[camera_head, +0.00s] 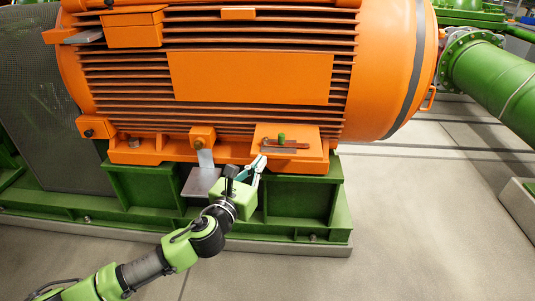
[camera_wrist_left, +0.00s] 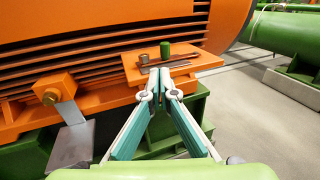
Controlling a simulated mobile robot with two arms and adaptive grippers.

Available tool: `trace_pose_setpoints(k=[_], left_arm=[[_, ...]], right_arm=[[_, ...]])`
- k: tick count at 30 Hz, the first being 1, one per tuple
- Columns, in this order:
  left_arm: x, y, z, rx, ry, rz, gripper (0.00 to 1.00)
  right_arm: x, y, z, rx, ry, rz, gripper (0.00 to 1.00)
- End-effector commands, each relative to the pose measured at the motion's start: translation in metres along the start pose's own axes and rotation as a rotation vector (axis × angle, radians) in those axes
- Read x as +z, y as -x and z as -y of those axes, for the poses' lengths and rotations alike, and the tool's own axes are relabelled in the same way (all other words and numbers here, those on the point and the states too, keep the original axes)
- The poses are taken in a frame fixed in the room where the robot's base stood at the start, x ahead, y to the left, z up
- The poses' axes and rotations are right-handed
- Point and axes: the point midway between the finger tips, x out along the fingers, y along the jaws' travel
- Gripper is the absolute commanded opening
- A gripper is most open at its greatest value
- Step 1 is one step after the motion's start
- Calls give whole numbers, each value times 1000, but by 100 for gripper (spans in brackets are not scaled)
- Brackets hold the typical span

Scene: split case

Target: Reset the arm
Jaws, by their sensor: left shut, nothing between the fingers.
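My left arm comes in from the lower left in the head view. Its gripper (camera_head: 258,164) is shut and empty, just in front of the orange ledge (camera_head: 316,150) on the motor's side. In the left wrist view the two teal-lined fingers (camera_wrist_left: 165,80) converge toward the ledge, with their tips close together. On the ledge (camera_wrist_left: 206,63) stand a small green cylinder (camera_wrist_left: 165,51) and a brownish cylinder (camera_wrist_left: 144,59), with a flat reddish-brown bar (camera_wrist_left: 178,60) beside them. The green cylinder also shows in the head view (camera_head: 282,138). My right gripper does not show.
The large orange finned motor (camera_head: 250,77) fills the upper middle, on a green base frame (camera_head: 300,201). A grey metal bracket (camera_head: 203,181) juts out left of the gripper. A green pipe (camera_head: 490,78) runs at the right. The concrete floor at the right is clear.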

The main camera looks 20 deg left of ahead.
Motion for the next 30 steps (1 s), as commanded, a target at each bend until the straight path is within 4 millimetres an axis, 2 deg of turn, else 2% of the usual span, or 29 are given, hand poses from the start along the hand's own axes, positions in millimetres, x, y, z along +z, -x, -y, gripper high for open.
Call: trace_pose_setpoints(k=[1,6,13,17,20,23,27,30], left_arm=[[0,10,0,-2,-1,-2,0],[0,28,-2,-1,0,-1,0],[0,34,-2,0,7,-1,0],[-12,42,-2,38,158,-36,0],[-37,60,-4,126,458,-101,0],[-76,91,-6,284,866,-185,0],[-134,150,-3,587,1432,-271,0],[-167,195,4,823,1752,-293,0]], right_arm=[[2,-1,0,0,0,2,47],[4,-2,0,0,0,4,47],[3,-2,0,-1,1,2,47],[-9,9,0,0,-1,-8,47],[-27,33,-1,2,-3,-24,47],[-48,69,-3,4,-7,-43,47],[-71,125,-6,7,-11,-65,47],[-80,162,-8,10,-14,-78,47]])
